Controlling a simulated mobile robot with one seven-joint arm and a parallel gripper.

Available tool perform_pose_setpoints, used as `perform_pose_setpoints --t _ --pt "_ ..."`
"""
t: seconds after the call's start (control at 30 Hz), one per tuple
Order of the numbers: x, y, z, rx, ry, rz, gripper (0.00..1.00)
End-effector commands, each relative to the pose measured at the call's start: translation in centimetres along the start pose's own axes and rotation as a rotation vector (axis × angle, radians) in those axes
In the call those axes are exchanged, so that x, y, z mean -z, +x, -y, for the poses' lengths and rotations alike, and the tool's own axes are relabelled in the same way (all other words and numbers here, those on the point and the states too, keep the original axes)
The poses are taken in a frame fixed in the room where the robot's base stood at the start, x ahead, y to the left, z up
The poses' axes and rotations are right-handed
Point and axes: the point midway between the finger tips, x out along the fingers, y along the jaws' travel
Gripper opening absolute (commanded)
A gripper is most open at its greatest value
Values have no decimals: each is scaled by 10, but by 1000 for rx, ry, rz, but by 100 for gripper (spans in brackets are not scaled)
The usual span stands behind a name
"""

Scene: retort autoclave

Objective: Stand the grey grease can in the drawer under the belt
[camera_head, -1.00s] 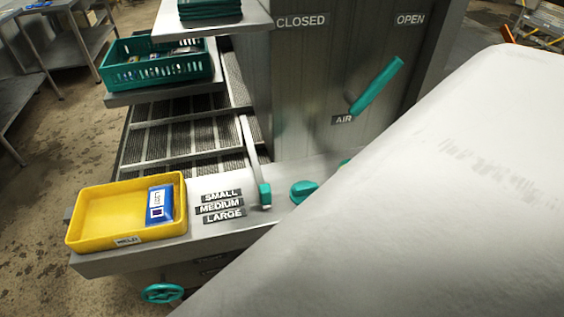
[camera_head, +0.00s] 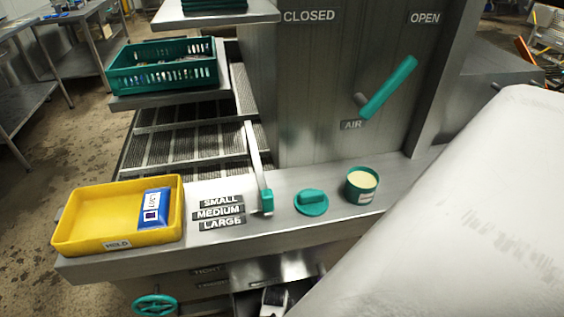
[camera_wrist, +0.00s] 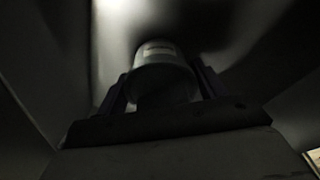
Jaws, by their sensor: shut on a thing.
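The grey can (camera_wrist: 160,72), with a pale label, is in the dark wrist view. My gripper (camera_wrist: 160,84) is shut on it, one finger on each side. Grey walls surround the can in that view; whether its base touches a floor cannot be told. In the head view an open drawer (camera_head: 245,304) shows at the bottom edge, below the counter. A pale grey part (camera_head: 273,300) shows in it; I cannot tell whether it is my gripper or the can. My white arm covers the right side of the drawer area.
On the counter (camera_head: 240,240) stand a yellow tray (camera_head: 120,241) with a blue packet (camera_head: 152,207), a green lever (camera_head: 266,200), a green knob (camera_head: 311,203) and a green tin with cream contents (camera_head: 361,186). A green handwheel (camera_head: 155,304) sticks out below.

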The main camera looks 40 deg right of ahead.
Motion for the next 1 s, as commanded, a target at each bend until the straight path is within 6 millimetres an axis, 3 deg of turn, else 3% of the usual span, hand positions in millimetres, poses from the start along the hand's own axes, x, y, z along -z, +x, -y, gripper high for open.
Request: perform_pose_setpoints --t 0.07,0.1,0.27,0.67,1.0 --pt "0 3 0 0 -1 0 41" --pt "-1 4 0 0 0 0 71" --pt "0 3 0 0 0 0 92" --pt "0 -6 0 1 0 -1 92" --pt "0 -75 1 3 -2 -3 92"
